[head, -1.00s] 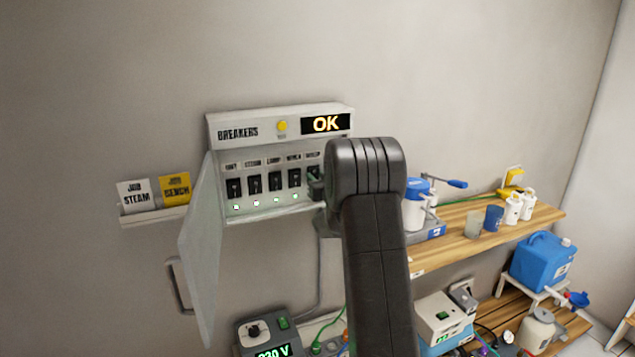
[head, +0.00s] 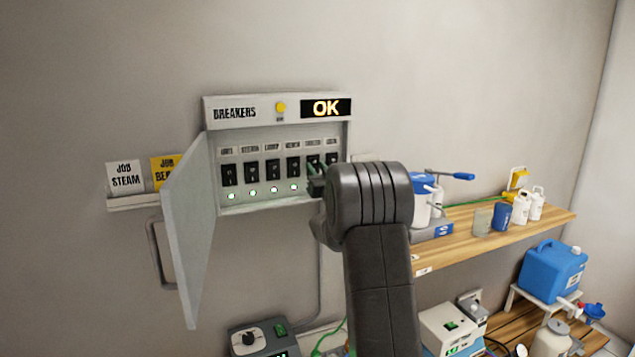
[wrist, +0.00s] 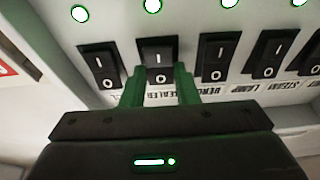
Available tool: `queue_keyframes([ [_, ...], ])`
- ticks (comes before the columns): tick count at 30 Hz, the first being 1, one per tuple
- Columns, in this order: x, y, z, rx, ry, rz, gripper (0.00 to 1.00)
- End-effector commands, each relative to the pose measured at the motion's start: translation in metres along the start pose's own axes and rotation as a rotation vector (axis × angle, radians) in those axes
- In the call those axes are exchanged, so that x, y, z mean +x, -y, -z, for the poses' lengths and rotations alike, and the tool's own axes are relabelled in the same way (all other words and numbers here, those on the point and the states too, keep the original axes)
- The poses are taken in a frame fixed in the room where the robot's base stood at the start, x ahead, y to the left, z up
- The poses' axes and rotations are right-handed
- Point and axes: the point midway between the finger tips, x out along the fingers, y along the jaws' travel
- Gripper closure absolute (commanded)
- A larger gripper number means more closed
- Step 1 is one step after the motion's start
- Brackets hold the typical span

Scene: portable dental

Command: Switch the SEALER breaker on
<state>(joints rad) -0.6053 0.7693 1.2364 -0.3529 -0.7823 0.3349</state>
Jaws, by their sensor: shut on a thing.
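The breaker panel (head: 235,113) hangs on the wall with its door open to the left and a display reading OK. The SEALER breaker (head: 313,160) is fifth in the row and partly hidden by my gripper (head: 316,182). In the wrist view the labels are upside down, and the SEALER breaker (wrist: 158,52) is a black rocker marked I and O. My gripper's green fingers (wrist: 160,85) are shut on its label-side end, one finger on each side. The lamp by it (wrist: 152,5) glows green. Its upper face looks lighter than its neighbours'.
Neighbouring breakers (wrist: 218,55) sit close on both sides. The open panel door (head: 190,235) stands out at the left, with job cards (head: 125,175) beyond it. A wooden shelf (head: 470,240) with bottles and cups is at the right.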

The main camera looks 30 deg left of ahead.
Motion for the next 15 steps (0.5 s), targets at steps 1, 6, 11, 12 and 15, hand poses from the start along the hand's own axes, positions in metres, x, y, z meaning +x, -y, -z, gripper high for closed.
queue_keyframes([
  [1,-0.0015,0.0003,-0.0049,-0.001,-0.020,0.001,0.95],
  [6,-0.0017,0.0002,-0.0064,-0.001,-0.072,0.001,0.95],
  [11,-0.0015,0.0003,-0.0054,0.000,-0.112,0.001,0.95],
  [12,-0.0013,0.0003,-0.0047,0.000,-0.119,0.001,0.95],
  [15,-0.0009,0.0003,-0.0031,-0.001,-0.129,0.001,0.95],
])
